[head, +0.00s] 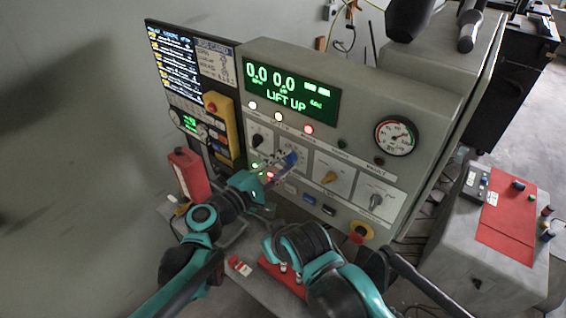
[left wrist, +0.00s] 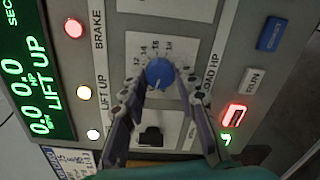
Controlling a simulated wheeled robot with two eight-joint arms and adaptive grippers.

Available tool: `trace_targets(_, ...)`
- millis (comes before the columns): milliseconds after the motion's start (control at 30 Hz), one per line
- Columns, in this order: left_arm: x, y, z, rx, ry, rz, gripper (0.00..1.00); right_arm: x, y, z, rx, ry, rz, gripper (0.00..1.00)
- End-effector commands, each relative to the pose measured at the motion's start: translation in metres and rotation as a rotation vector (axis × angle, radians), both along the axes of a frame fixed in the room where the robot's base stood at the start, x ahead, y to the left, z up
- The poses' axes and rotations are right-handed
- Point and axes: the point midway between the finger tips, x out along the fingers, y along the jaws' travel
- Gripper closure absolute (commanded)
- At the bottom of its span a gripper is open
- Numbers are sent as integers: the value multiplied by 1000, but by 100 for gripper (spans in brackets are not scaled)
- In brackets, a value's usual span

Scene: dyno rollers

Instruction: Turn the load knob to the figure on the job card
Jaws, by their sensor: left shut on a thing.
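The blue load knob (left wrist: 159,72) sits on a white dial plate marked LOAD HP, with figures such as 12, 14, 16 and 18 around it. It also shows in the head view (head: 291,158) on the grey console's front. My left gripper (left wrist: 163,84) has a finger on either side of the knob and is shut on it. In the head view my left gripper (head: 284,163) reaches the panel from the lower left and partly covers the dial. The knob's pointer is not clear. The job card (head: 215,62) is at the console's upper left; its figure is too small to read.
The console display (head: 291,90) reads LIFT UP and 0.0. A black knob (head: 258,141), an orange knob (head: 328,178) and a grey knob (head: 376,200) are nearby. A grey box with a red top (head: 508,225) stands at far right.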

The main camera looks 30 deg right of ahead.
Motion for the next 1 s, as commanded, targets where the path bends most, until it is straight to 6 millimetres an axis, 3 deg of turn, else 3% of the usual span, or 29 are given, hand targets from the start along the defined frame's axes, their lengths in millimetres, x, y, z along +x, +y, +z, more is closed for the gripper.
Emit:
trace_targets(33,0,0,0,1,-1,0,66,0,0,0,0,0,0,100)
trace_targets(100,0,0,0,1,0,0,50,0,0,0,0,0,0,100)
trace_targets(467,-1,4,0,0,1,1,50,0,0,0,0,0,0,100)
trace_targets(567,-4,16,0,-1,1,2,50,0,0,0,0,0,0,100)
trace_targets(1000,-34,98,2,1,0,3,50,0,0,0,0,0,0,100)
